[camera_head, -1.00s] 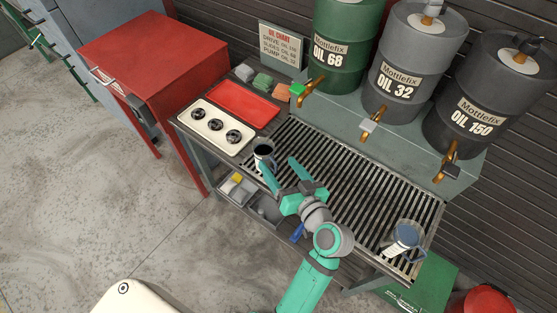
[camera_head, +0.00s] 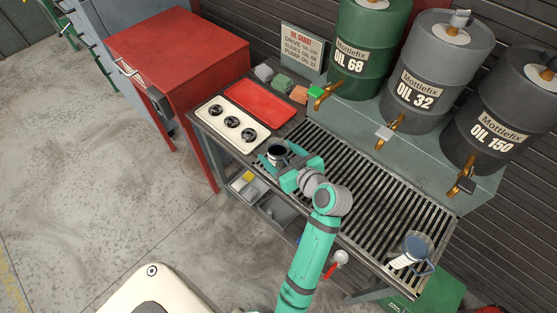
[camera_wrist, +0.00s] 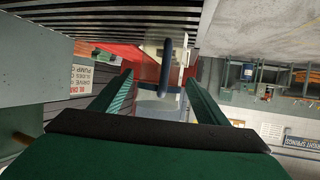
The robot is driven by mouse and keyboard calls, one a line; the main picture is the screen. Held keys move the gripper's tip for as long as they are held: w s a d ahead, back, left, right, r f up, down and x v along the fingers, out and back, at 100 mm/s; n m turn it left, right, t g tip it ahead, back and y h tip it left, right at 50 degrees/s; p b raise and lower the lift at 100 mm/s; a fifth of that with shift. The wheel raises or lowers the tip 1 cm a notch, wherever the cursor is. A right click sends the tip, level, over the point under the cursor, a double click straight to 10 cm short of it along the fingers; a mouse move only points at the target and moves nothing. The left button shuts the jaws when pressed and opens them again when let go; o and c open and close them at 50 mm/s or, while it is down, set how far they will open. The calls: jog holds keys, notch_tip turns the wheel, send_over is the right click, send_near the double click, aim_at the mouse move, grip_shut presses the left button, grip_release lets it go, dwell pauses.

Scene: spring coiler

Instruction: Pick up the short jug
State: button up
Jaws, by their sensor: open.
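A small jug with a dark inside (camera_head: 277,153) stands upright at the left end of the slatted bench, beside the cream tray. My gripper (camera_head: 283,158) is open, with its teal fingers reaching to either side of this jug. In the wrist view the jug (camera_wrist: 151,74) shows between my two spread fingers (camera_wrist: 160,80), its dark blue handle facing me; I see no clear grip on it. A second jug (camera_head: 408,252), pale with a blue-grey inside, stands at the bench's right end, away from my gripper.
A cream tray (camera_head: 212,113) with several dark round parts and a red tray (camera_head: 262,101) lie left of the slatted grate (camera_head: 370,190). Oil drums (camera_head: 430,80) with taps stand behind. A red cabinet (camera_head: 180,55) stands to the left.

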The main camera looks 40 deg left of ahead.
aim_at(273, 148)
jog(key=x, duration=0.4)
jog(key=shift+c, duration=0.3)
jog(key=shift+r, duration=0.1)
jog(key=c, duration=1.2)
jog(key=shift+o, duration=0.2)
jog(key=shift+r, duration=0.15)
